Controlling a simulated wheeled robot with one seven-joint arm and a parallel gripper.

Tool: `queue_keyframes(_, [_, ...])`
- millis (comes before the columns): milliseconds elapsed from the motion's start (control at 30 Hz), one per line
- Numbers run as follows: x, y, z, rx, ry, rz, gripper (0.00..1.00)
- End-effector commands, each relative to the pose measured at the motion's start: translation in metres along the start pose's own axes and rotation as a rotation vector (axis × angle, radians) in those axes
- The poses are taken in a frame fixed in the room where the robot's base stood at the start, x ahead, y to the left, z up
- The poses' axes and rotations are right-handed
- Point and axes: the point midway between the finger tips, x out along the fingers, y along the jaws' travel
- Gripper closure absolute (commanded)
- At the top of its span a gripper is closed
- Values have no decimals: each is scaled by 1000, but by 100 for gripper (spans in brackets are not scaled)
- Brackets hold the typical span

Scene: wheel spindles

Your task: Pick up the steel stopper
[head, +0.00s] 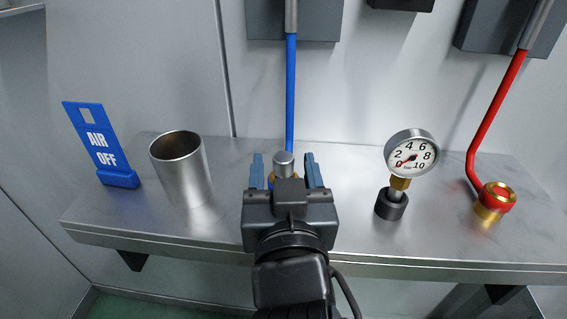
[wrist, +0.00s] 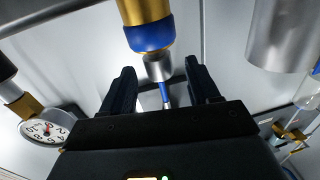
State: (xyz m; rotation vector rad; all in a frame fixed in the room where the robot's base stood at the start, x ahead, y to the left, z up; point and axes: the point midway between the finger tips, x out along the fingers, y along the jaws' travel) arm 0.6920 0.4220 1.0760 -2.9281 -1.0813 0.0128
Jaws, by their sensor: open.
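The steel stopper (head: 284,161) is a short bright cylinder on top of a blue and brass fitting on the shelf, largely hidden behind my gripper in the head view. In the wrist view the picture is upside down: the stopper (wrist: 158,69) hangs below the blue ring and brass body of the fitting (wrist: 146,14). My gripper (head: 284,170) is open, with one finger on each side of the stopper and visible gaps between. The fingers do not appear to touch it.
On the steel shelf (head: 240,258), a steel cup (head: 182,172) and a blue AIR OFF sign (head: 100,145) stand left. A pressure gauge (head: 411,153) on a dark base and a red-brass fitting (head: 493,202) with a red hose stand right. A blue hose (head: 290,90) runs down behind my gripper.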

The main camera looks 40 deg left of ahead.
Motion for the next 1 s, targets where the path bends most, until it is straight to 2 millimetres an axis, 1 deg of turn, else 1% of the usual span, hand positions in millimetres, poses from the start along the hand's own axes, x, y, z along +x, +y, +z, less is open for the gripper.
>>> queue_keyframes(33, [8, 0, -2, 0, 1, 0, 39])
queue_keyframes(167, [20, 0, -1, 0, 0, 0, 39])
queue_keyframes(433, [22, 0, 0, 0, 0, 0, 39])
queue_keyframes(467, [22, 0, 0, 1, 0, 0, 41])
queue_keyframes(1000, [22, 0, 0, 0, 0, 0, 93])
